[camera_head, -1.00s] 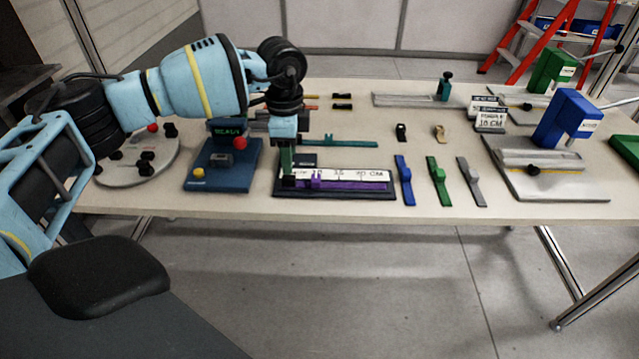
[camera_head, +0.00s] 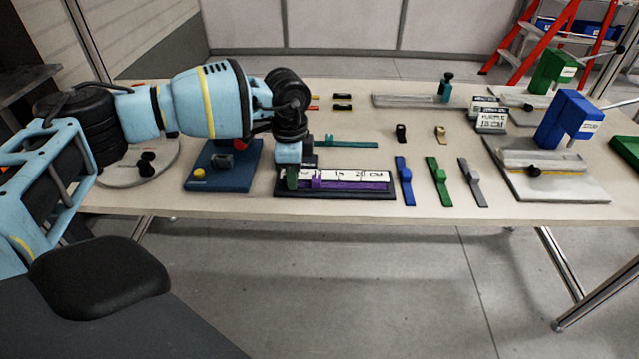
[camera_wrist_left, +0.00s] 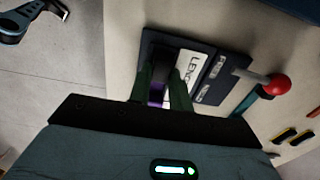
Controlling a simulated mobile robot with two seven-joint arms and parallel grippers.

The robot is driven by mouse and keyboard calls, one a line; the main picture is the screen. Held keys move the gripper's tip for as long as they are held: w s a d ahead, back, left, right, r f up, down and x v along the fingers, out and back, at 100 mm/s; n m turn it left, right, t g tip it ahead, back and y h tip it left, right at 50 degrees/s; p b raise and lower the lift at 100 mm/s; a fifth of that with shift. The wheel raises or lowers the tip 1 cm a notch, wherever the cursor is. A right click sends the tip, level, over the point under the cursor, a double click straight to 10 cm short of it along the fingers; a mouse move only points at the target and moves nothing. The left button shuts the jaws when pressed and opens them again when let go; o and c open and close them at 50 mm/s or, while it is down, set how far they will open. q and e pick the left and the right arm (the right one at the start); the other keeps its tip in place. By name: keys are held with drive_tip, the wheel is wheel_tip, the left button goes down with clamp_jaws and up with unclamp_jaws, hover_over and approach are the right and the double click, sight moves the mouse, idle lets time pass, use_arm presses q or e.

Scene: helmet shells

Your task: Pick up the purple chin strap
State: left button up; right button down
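The purple chin strap (camera_head: 345,187) lies along the front of a dark measuring board (camera_head: 385,196), beside a white length scale (camera_head: 350,177). My left gripper (camera_head: 291,185) points down at the left end of the board, over the strap's left end. In the left wrist view, the two green fingers of my left gripper (camera_wrist_left: 164,80) stand apart, with a purple part of the strap (camera_wrist_left: 157,95) showing between them. I cannot tell whether either finger touches it. The strap's left end is partly hidden by the fingers in the head view. My right gripper is not in view.
A blue base with a yellow button (camera_head: 199,173) stands left of the board. Blue (camera_head: 405,180), green (camera_head: 438,181) and grey (camera_head: 472,182) straps lie to its right. A red knob (camera_wrist_left: 277,84) shows in the wrist view.

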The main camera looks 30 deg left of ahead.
use_arm(q)
clamp_jaws()
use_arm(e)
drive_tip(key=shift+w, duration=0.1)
use_arm(q)
drive_tip(key=shift+r, duration=0.1)
